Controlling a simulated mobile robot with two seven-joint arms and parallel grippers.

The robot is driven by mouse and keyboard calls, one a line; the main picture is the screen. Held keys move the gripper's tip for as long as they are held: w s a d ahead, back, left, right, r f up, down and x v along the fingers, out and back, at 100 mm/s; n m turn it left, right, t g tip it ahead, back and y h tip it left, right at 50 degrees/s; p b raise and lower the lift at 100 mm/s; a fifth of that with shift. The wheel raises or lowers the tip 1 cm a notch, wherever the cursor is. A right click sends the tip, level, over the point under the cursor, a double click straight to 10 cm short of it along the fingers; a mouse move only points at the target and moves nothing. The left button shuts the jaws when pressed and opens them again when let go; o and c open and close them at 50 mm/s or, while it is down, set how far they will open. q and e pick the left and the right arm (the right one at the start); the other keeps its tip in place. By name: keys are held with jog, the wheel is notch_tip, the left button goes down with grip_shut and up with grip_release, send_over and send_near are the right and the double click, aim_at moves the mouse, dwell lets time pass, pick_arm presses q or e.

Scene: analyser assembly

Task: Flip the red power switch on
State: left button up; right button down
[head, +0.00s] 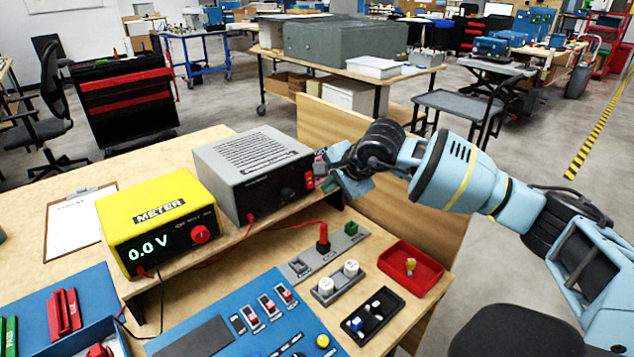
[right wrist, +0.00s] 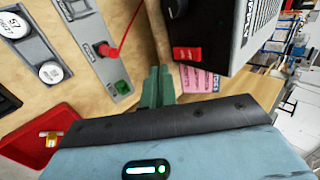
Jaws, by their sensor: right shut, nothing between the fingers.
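The red power switch (head: 309,182) is on the front right of the grey power supply (head: 252,165). In the right wrist view the red switch (right wrist: 187,54) shows at the lower edge of the supply's dark front, beside a black knob. My right gripper (head: 325,181) is at the supply's front right corner, close to the switch. In the wrist view its green fingers (right wrist: 158,72) are shut and empty, just left of and below the switch. I cannot tell whether they touch it. The yellow meter (head: 160,221) reads 0.0 V. My left gripper is not in view.
A red lead runs from the supply to a red plug (head: 322,240) on a grey strip with a green block. A red tray (head: 412,277), a black tray (head: 378,322) and a blue panel (head: 205,309) lie in front. A wooden board (head: 345,135) stands behind the gripper.

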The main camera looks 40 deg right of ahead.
aim_at(309, 182)
jog(key=w, duration=0.1)
jog(key=w+f, duration=0.1)
jog(key=w, duration=0.2)
jog(key=shift+w+a+f, duration=0.15)
jog(key=shift+w+f, duration=0.1)
jog(key=shift+f, duration=0.1)
jog(key=shift+w+f+t, duration=0.15)
jog(key=shift+t, duration=0.25)
jog(key=shift+w+r, duration=0.1)
jog(key=shift+r, duration=0.9)
jog(key=shift+f, duration=0.15)
